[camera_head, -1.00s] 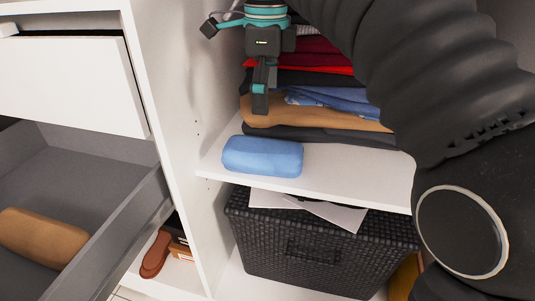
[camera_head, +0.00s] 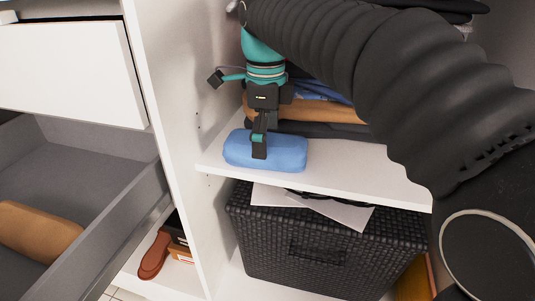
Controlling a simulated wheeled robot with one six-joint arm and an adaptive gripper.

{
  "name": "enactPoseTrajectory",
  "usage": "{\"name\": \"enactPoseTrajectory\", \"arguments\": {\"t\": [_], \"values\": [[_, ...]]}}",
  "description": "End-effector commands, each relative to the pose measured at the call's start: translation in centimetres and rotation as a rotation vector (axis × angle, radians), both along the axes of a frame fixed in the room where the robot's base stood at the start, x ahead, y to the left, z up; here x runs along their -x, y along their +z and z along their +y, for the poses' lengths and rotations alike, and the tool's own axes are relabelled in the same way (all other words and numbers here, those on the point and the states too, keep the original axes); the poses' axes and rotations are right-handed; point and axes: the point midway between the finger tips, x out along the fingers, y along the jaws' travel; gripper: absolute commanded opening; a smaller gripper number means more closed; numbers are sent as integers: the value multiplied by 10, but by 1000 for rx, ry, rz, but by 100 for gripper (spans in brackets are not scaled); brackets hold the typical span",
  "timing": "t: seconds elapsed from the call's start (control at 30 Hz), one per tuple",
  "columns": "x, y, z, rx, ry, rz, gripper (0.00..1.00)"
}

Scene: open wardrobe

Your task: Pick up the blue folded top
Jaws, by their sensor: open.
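The blue folded top (camera_head: 287,153) is a rounded light-blue bundle lying on the white shelf, near its front left. My gripper (camera_head: 260,148) points down over it, with its visible finger in front of the top's middle. The gripper is open. The other finger is hidden, and I cannot tell whether the visible finger touches the cloth.
A stack of folded clothes (camera_head: 325,112) stands behind on the white shelf (camera_head: 360,172). A white side panel (camera_head: 170,100) is close on the left. Below are a black woven basket (camera_head: 330,245) with papers on it and an open grey drawer (camera_head: 85,165) holding a brown bundle (camera_head: 40,232).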

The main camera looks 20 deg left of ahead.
Motion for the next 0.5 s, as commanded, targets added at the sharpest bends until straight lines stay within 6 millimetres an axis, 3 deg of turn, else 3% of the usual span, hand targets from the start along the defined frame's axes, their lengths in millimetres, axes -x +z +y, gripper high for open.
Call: {"name": "enactPoseTrajectory", "arguments": {"t": [0.2, 0.47, 0.5], "values": [[0, -25, -1, 1, 0, 1, 100], [0, -27, -1, 0, 1, 0, 100], [0, -27, -1, 0, 1, 0, 95]]}}
